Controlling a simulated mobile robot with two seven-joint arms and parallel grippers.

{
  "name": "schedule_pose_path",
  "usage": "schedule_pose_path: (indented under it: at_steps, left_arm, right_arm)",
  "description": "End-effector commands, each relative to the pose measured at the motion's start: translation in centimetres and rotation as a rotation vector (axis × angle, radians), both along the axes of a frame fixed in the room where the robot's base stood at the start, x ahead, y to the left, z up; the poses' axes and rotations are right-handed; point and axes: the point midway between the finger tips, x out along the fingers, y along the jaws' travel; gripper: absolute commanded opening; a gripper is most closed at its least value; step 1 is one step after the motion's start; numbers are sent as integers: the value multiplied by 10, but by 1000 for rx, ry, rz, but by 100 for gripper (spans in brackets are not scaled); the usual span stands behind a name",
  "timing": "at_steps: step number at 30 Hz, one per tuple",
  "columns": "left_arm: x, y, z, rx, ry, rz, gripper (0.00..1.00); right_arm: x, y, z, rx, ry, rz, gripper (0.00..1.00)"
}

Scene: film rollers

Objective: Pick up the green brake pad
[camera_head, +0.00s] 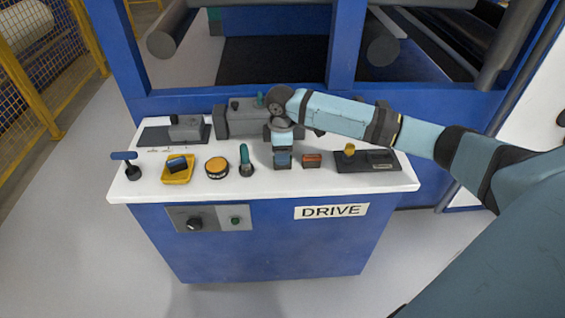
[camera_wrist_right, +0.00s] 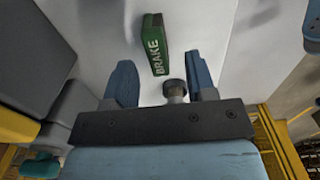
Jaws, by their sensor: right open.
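The green brake pad (camera_wrist_right: 153,45), marked BRAKE in white letters, lies on the white panel top in the right wrist view. My right gripper (camera_wrist_right: 159,64) is open, its two blue fingers apart and nothing held between them. The pad shows beyond the fingertips, roughly in line with the gap between them. In the head view my right gripper (camera_head: 283,150) points down over the middle of the panel, and I cannot make out the pad there; the gripper seems to hide it. My left gripper is not in view.
The white console (camera_head: 142,188) carries a red-orange block (camera_head: 312,161) just right of my gripper. To its left stand a green-topped lever (camera_head: 245,158), an orange knob (camera_head: 217,167) and a yellow tray (camera_head: 165,178). Grey boxes (camera_head: 240,120) stand behind. Blue machine posts rise at the back.

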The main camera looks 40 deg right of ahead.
Motion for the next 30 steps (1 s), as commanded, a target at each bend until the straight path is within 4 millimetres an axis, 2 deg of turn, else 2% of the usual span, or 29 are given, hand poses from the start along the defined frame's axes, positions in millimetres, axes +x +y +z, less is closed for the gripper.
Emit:
schedule_pose_path:
  at_steps: [7, 10, 15, 16, 22, 23, 30]
  left_arm:
    - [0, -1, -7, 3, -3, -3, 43]
    - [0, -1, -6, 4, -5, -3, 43]
    - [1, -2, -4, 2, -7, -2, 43]
    - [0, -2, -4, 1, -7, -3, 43]
    - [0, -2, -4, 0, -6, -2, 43]
    - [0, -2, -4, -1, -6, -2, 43]
    - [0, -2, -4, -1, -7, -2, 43]
  right_arm:
    - [0, -4, -38, -1, 1, -1, 51]
    - [0, -4, -45, -2, 1, -1, 51]
    - [0, -4, -44, -1, 0, -1, 51]
    - [0, -4, -44, -1, 0, -1, 49]
    - [0, -4, -44, -1, 0, 0, 3]
    - [0, -4, -44, -1, 0, 0, 0]
    - [0, -4, -43, -1, -1, 0, 0]
